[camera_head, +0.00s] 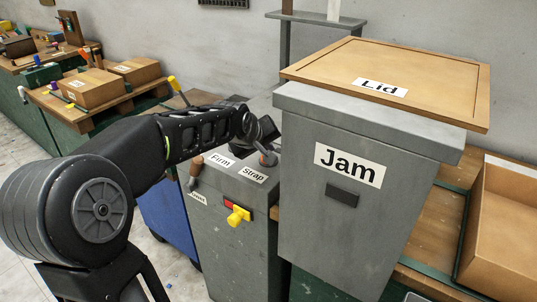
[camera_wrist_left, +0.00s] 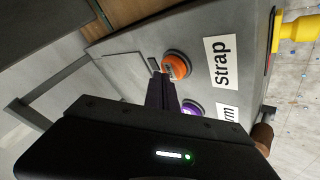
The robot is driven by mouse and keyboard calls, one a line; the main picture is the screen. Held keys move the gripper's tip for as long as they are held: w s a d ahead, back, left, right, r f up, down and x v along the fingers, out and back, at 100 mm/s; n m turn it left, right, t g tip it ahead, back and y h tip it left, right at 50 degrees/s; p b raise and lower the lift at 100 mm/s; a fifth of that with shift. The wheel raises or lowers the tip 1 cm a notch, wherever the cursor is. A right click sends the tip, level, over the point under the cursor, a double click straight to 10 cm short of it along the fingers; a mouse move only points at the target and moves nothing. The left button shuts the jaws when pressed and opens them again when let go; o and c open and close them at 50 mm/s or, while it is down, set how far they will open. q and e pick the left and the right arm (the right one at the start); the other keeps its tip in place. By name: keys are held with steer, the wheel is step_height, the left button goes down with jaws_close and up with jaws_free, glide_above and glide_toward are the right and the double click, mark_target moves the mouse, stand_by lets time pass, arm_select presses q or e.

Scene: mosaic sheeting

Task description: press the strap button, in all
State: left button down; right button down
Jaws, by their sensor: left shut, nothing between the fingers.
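The strap button is an orange round button (camera_wrist_left: 176,67) in a dark ring on the grey machine (camera_wrist_left: 125,55), next to the "Strap" label (camera_wrist_left: 222,62) in the left wrist view. A purple button (camera_wrist_left: 192,109) sits beside it by a partly hidden label ending in "rm". In the head view, the "Strap" label (camera_head: 253,174) and "Firm" label (camera_head: 219,160) show on the machine top. My left gripper (camera_head: 266,150) is shut and empty over that top; its dark fingers (camera_wrist_left: 161,88) end close beside the orange button. I cannot tell whether they touch it. My right gripper is out of view.
A grey box marked "Jam" (camera_head: 348,166) with a wooden "Lid" (camera_head: 380,88) stands close right of the machine. A yellow knob (camera_head: 238,216) sticks out of the machine front, and a brown handle (camera_head: 196,167) stands at its left. Benches with cartons (camera_head: 95,88) are at far left.

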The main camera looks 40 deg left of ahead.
arm_select(q)
steer(key=shift+r, duration=0.4)
steer(key=shift+r+p, duration=1.7)
steer(key=shift+r, duration=0.85)
steer(key=shift+f, duration=0.1)
